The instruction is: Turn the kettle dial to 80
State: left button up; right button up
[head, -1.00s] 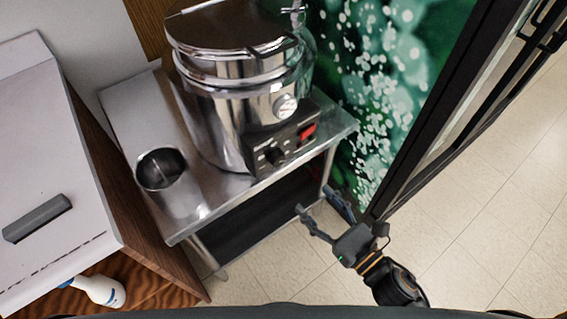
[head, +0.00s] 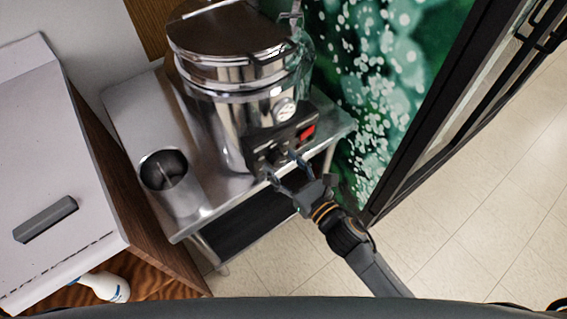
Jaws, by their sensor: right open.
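The kettle (head: 225,85) is a large steel vessel with a lid, standing on a steel table. A black control box on its front carries a red switch (head: 307,131) and a dark dial (head: 275,152). A round white gauge (head: 284,110) sits above the box. My right gripper (head: 283,165) is open, with its fingertips close in front of the dial and partly covering it. I cannot tell whether the fingers touch the dial. The dial's markings are too small to read. My left gripper is not in view.
A white-topped cabinet (head: 55,160) stands at the left, with a white bottle (head: 106,287) below. A dark-framed door (head: 425,120) is at the right. Floor at lower right is clear.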

jog(key=shift+c, duration=0.5)
jog(key=c, duration=1)
jog(key=shift+c, duration=0.2)
